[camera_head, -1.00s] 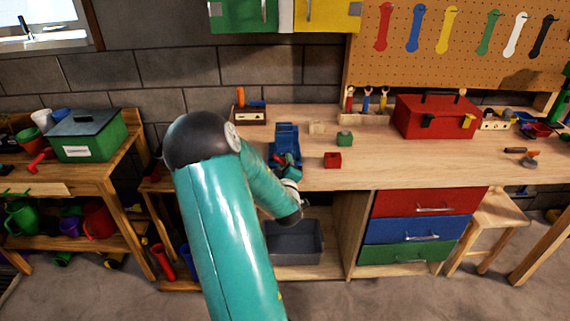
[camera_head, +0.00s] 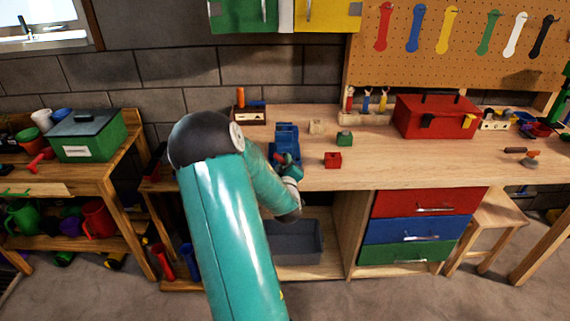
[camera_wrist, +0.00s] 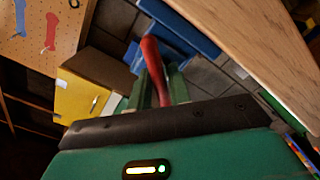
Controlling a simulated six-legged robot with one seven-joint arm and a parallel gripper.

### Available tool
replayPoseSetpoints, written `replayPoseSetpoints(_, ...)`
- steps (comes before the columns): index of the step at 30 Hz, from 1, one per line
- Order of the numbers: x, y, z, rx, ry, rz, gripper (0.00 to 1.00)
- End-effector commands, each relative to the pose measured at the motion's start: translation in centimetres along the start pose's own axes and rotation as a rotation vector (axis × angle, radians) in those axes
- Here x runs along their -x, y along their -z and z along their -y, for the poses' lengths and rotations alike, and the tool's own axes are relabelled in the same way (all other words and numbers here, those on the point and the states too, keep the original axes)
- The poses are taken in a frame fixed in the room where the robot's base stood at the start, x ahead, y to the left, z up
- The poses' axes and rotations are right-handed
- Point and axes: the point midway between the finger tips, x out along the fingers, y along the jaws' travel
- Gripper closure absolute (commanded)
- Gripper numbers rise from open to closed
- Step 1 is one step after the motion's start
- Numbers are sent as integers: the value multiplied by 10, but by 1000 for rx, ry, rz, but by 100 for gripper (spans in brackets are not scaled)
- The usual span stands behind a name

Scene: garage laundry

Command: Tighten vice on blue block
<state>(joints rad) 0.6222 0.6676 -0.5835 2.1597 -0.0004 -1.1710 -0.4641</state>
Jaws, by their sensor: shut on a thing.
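The blue vice (camera_head: 286,136) stands on the workbench near its front edge, just beyond my gripper. My gripper (camera_head: 286,166) is at the near side of the vice, partly hidden behind my forearm. In the wrist view, the green fingers of my gripper (camera_wrist: 160,78) are shut on a red handle (camera_wrist: 151,52), which sticks out beyond the fingertips. Blue parts of the vice (camera_wrist: 187,22) show behind the handle. I cannot tell a blue block apart from the blue vice in these views.
The wooden workbench (camera_head: 400,168) has a small red block (camera_head: 332,160), a green block (camera_head: 345,139) and a red toolbox (camera_head: 435,117) to the right of the vice. A grey bin (camera_head: 295,241) sits below.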

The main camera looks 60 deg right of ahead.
Motion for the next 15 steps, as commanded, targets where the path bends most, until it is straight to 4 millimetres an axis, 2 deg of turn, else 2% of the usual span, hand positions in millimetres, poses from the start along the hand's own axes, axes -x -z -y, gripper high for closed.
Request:
replayPoseSetpoints(7,0,0,0,-4,1,0,100)
replayPoseSetpoints(8,0,0,0,-3,1,0,76)
replayPoseSetpoints(9,0,0,0,-3,1,0,68)
replayPoseSetpoints(10,0,0,0,-3,1,0,65)
replayPoseSetpoints(15,0,0,0,-3,0,0,65)
